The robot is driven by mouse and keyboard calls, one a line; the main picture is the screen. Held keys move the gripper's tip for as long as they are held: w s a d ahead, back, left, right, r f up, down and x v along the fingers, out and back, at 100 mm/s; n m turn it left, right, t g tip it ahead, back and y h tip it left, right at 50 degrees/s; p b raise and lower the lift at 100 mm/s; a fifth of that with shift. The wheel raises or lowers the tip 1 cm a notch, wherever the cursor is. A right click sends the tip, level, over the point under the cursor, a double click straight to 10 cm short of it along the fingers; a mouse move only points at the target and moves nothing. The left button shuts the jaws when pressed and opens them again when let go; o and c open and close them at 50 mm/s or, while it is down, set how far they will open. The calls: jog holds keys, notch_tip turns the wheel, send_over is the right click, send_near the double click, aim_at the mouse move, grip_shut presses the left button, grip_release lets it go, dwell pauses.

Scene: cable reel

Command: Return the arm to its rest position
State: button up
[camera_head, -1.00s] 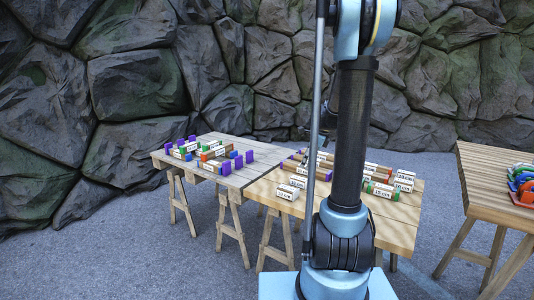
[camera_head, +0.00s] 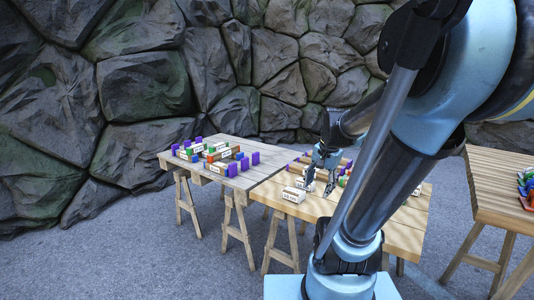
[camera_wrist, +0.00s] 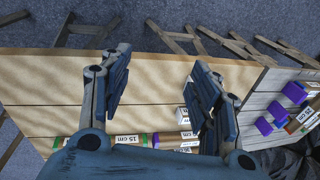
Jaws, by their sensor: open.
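My arm rises from my base and bends over to the right in the head view. My gripper (camera_head: 320,183) hangs above the light wooden table (camera_head: 407,238) and its labelled blocks. In the wrist view my gripper (camera_wrist: 160,88) has its two blue-grey fingers wide apart, with nothing between them but the table top below. A labelled block (camera_head: 293,195) lies near the table's front edge, left of the fingers. Part of the light table is hidden behind my arm in the head view.
A greyer trestle table (camera_head: 215,185) on the left bears several coloured blocks with purple ends. Another wooden table (camera_head: 490,200) at the right holds coloured rings (camera_head: 527,188). A rock wall (camera_head: 140,95) stands behind. The floor at the front left is clear.

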jog(key=s+f+n, duration=0.3)
jog(key=s+n, duration=0.1)
jog(key=s, duration=0.2)
jog(key=s+f+n+h, duration=0.1)
jog(key=s+f+n, duration=0.2)
jog(key=s, duration=0.3)
jog(key=shift+d+n, duration=0.45)
jog(key=shift+n, duration=0.25)
